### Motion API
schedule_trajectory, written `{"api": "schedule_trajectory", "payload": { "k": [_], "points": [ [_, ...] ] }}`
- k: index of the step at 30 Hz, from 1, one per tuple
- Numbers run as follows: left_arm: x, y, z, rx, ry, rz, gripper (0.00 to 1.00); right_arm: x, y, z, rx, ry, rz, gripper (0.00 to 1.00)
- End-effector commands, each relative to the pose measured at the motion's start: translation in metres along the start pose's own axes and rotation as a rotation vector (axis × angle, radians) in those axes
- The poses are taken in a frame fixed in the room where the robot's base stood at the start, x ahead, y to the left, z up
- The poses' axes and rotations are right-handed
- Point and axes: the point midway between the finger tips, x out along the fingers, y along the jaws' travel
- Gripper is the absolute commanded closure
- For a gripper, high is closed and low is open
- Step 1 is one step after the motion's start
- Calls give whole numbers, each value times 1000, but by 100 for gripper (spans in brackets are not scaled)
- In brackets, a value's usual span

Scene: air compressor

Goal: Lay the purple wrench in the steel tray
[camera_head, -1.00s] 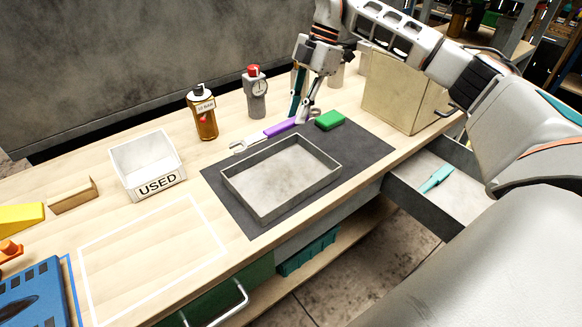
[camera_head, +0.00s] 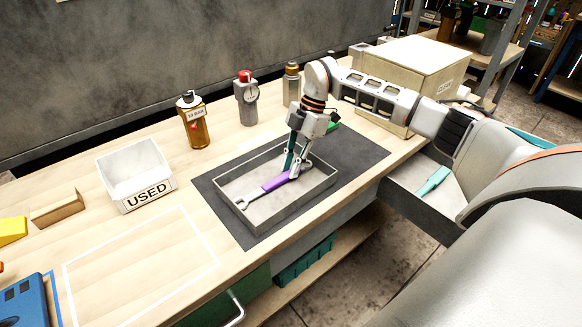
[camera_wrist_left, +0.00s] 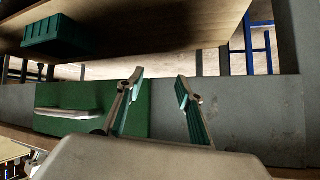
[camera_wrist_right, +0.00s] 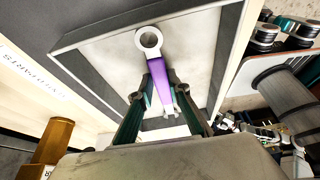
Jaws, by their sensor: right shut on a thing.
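The purple wrench (camera_head: 274,184) has a purple handle and bare metal ends. My right gripper (camera_head: 294,170) is shut on it, inside the outline of the steel tray (camera_head: 247,230). In the right wrist view the wrench handle (camera_wrist_right: 160,90) sits between the two fingers, with its ring end over the pale tray floor. I cannot tell whether the wrench touches the floor. The tray is shallow, grey and empty apart from it. My left gripper (camera_wrist_left: 160,82) shows only in the left wrist view; it is open and empty, facing the bench's front.
The tray stands on a dark mat (camera_head: 352,160). A white USED bin (camera_head: 138,178), an amber bottle (camera_head: 195,125) and a grey bottle (camera_head: 247,103) stand left and behind. An open drawer (camera_head: 405,200) juts out at right.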

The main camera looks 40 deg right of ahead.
Motion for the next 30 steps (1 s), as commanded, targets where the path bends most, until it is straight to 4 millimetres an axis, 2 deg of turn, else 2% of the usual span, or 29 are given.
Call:
{"api": "schedule_trajectory", "payload": {
  "k": [7, 8, 9, 10, 22, 26, 30],
  "points": [
    [-1, 1, 2, 2, -4, 1, 64, 4, 1, 2, -1, 0, 3, 100],
    [-1, 1, 2, 2, -5, 1, 64, 4, 1, 2, -1, -1, 3, 78],
    [-1, 1, 3, 2, -6, 2, 64, 5, 0, 2, 0, -1, 2, 68],
    [-2, 1, 3, 1, -6, 2, 64, 5, 0, 2, -1, -1, 2, 66],
    [-2, 2, 6, 0, -12, 4, 64, -1, 1, 2, -1, -1, 4, 66],
    [-3, 2, 4, -1, -9, 3, 64, -19, 2, 2, -1, -3, 7, 66],
    [-4, 1, 0, -3, -5, 3, 64, -48, 2, 2, -2, -2, 9, 66]
  ]
}}
